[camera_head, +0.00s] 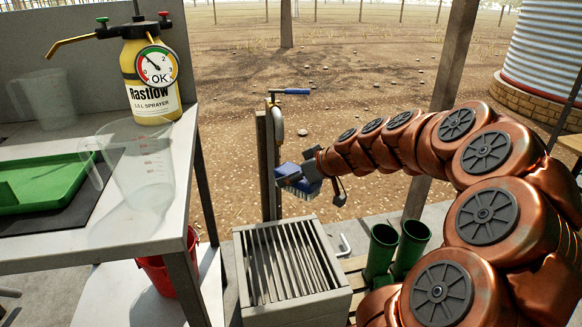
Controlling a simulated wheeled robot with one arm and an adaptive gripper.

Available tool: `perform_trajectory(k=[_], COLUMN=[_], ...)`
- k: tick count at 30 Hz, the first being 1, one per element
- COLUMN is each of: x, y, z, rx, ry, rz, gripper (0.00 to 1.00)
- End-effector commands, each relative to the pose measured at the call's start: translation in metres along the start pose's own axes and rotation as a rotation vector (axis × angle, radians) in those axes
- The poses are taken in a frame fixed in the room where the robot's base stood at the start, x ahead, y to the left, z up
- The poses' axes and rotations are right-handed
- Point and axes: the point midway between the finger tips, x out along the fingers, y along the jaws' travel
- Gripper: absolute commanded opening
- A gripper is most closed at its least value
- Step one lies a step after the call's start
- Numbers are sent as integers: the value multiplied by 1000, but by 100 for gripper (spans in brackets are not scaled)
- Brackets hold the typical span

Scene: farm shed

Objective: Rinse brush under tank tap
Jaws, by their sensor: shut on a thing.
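The brush (291,177) has a blue body and pale bristles. My gripper (313,172) is shut on it and holds it in the air, close to the tap post. No water is visible. I cannot tell whether the brush touches the post. The corrugated tank (545,50) stands on a brick base at the far right.
A slatted grate box (290,275) stands below the brush. Green boots (397,250) stand to its right. The bench (130,235) at left holds a yellow sprayer (150,75), clear jugs (143,170) and a green tray (45,185). A red bucket (160,272) is beneath. A shed post (440,95) rises behind my arm.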

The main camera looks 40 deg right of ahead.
Motion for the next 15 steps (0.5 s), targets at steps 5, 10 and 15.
perform_trajectory(k=[5, 10, 15], x=[-13, -25, -36], y=[-7, -14, -21], z=[-2, -4, -6], rx=[-2, -2, -1], ry=[3, 1, 2], rz=[5, 3, 1], gripper=[2, 2, 2])
